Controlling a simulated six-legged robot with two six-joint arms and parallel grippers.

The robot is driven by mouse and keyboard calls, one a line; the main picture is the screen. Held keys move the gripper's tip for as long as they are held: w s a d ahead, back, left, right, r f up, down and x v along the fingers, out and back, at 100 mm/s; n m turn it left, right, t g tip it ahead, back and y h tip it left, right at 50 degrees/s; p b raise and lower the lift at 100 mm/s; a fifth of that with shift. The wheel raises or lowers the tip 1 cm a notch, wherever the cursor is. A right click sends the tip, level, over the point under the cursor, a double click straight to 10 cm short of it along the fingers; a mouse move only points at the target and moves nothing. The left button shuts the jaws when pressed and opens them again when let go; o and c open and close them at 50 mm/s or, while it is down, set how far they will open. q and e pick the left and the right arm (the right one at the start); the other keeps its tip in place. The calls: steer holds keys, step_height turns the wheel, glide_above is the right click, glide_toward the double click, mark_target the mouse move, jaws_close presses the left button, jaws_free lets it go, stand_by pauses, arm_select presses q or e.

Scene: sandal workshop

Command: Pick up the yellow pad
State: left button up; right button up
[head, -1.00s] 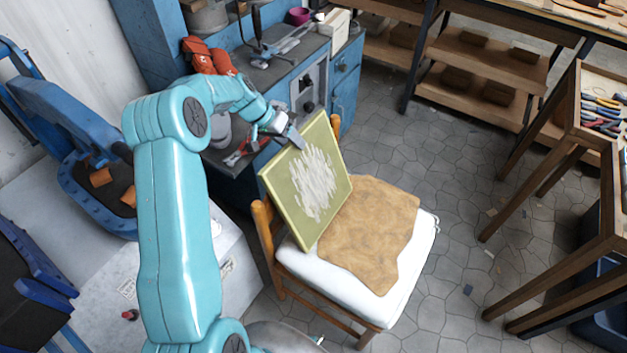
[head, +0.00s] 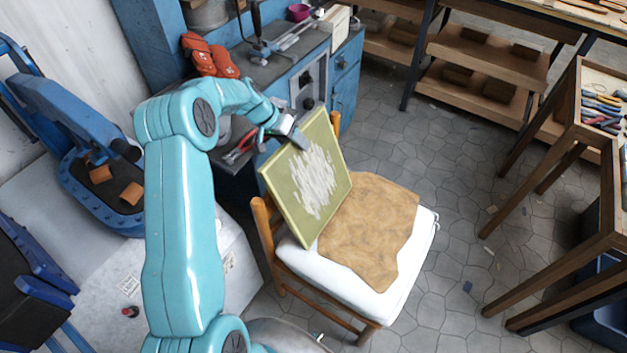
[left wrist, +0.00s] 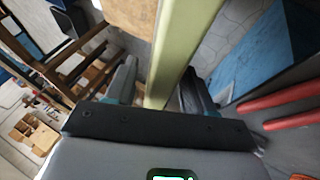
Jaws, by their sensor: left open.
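The yellow pad (head: 280,196) is a flat yellow-green board with white streaks on its face. It stands tilted on the chair seat, leaning against the backrest. My left gripper (head: 299,137) is at the pad's upper edge, with one finger showing in front of its face. In the left wrist view the pad's narrow edge (left wrist: 178,50) runs between the two open fingers of the left gripper (left wrist: 160,88). The fingers stand on either side of it, and I see gaps beside the edge. My right gripper is not in view.
A brown hide (head: 370,230) lies on the white cushion (head: 408,275) of the wooden chair. A blue workbench (head: 345,85) with tools stands behind it. Wooden shelves (head: 480,75) and a tool table (head: 560,150) are at the right.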

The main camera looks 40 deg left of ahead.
arm_select(q)
steer(key=shift+c, duration=0.3)
jaws_close()
steer(key=shift+a, duration=0.1)
stand_by(1.4)
steer(key=shift+r, duration=0.2)
